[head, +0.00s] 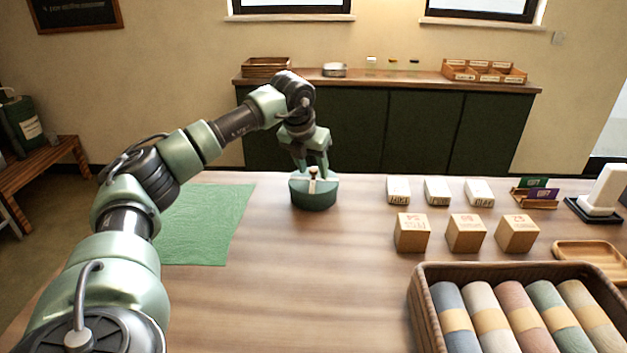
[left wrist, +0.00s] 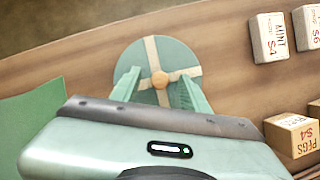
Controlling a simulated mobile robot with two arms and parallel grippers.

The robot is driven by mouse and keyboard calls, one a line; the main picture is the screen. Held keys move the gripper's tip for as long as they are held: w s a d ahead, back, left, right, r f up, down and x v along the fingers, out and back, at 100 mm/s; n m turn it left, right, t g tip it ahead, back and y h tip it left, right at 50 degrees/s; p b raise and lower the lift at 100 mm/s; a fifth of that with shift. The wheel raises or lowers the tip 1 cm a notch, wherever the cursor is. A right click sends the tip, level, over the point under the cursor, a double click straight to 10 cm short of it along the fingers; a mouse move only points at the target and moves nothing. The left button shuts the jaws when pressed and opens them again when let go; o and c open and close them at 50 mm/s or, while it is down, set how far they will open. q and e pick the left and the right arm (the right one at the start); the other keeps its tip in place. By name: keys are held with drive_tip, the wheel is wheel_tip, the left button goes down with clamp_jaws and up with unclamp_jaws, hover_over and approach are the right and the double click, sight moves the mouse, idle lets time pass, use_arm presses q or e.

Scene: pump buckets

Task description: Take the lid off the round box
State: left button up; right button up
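The round box (head: 314,201) is teal and stands upright on the wooden table near its far edge. Its lid (left wrist: 150,50) has a cream cross band and a round wooden knob (left wrist: 160,79) at the centre. The lid sits on the box. My left gripper (head: 312,170) points down over the lid. Its fingers are spread on either side of the knob, and in the left wrist view (left wrist: 160,92) gaps show between them and the knob. I cannot tell whether the fingertips touch the lid. My right gripper is in neither view.
A green cloth (head: 208,225) lies left of the box. White packets (head: 437,191) and wooden blocks (head: 466,233) stand to the right. A basket of rolled towels (head: 420,300) is at the front right. The table in front of the box is clear.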

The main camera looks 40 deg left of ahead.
use_arm(q)
clamp_jaws()
drive_tip(key=shift+r, duration=0.1)
